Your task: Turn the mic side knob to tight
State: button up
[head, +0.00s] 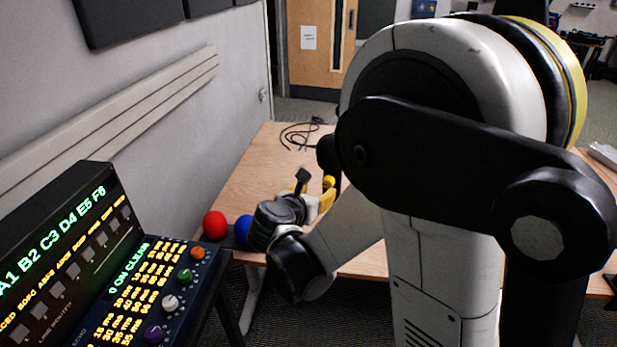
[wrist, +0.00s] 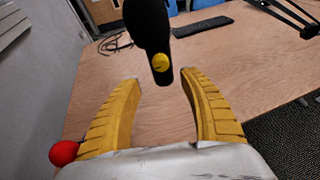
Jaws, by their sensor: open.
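The mic (wrist: 148,28) is a black body hanging above the table in the wrist view, with a round yellow side knob (wrist: 161,63) facing me. The knob also shows in the head view as a small yellow spot (head: 329,182), beside the black mic (head: 328,152), which my arm partly hides. My gripper (wrist: 160,77) has two yellow ribbed fingers, spread wide and empty. The mic's lower end and the knob lie between and just beyond the fingertips, with space on both sides. Which way the knob is turned cannot be told.
A red ball (head: 215,225) and a blue ball (head: 242,229) are at the near left table corner. The wooden table (wrist: 90,90) is mostly clear, with a black cable (head: 298,135) and a keyboard (wrist: 201,26) farther back. A rack of audio controls (head: 70,265) stands at left.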

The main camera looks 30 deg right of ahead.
jog(key=b+x, duration=0.2)
jog(key=x, duration=0.7)
jog(key=shift+w+d+f+b, duration=0.15)
jog(key=shift+d+f+b, duration=0.05)
jog(key=shift+d+b, duration=0.15)
grip_shut()
